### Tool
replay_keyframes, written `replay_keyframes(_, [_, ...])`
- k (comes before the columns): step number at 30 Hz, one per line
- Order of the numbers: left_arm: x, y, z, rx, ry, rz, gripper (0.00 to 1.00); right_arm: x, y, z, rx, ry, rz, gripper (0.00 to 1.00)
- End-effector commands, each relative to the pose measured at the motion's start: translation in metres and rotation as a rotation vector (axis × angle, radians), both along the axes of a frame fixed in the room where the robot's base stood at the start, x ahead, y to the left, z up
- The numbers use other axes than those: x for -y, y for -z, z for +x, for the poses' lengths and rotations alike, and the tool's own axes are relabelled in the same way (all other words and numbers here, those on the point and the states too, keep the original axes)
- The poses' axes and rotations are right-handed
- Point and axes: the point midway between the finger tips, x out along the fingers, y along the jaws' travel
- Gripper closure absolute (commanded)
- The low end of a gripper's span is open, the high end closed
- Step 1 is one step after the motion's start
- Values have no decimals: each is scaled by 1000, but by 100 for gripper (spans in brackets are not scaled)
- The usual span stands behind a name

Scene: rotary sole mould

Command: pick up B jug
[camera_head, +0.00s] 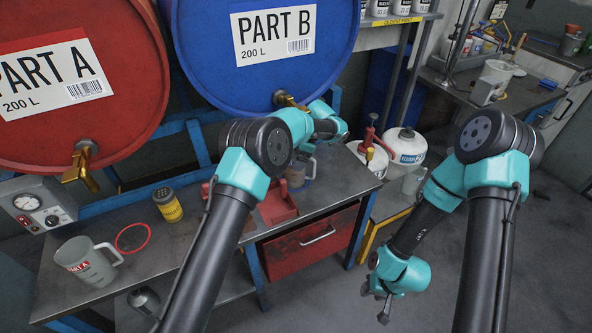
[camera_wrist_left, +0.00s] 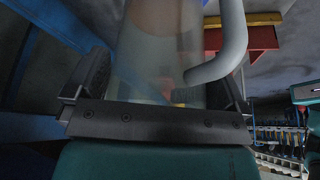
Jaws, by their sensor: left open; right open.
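The B jug (camera_head: 299,173) stands on the metal bench below the blue PART B drum (camera_head: 285,60), mostly hidden behind my left wrist. In the left wrist view the translucent jug (camera_wrist_left: 155,50) fills the space between the fingers, with its pale handle at the right. My left gripper (camera_wrist_left: 162,88) is open, with one finger on each side of the jug; I cannot tell whether they touch it. In the head view its fingers are hidden. My right gripper (camera_head: 378,305) is open and empty, low over the floor at the right.
A grey PART A jug (camera_head: 88,262) stands at the bench's left, beside a red ring (camera_head: 132,238) and a yellow can (camera_head: 168,204). A red tray (camera_head: 277,204) lies near the front edge. Brass taps (camera_head: 80,165) hang above. White containers (camera_head: 405,148) stand right of the bench.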

Motion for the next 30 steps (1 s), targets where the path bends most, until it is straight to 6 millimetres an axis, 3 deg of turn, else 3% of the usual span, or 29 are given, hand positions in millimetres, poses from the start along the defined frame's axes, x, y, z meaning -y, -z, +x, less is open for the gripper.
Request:
replay_keyframes(6, [0,0,0,0,0,0,2,0,0,0,0,0,0,58])
replay_keyframes(27, [0,-1,0,1,-1,-1,69,0,0,0,0,0,0,58])
replay_keyframes(30, [0,-1,0,1,-1,-1,72,0,0,0,0,0,0,58])
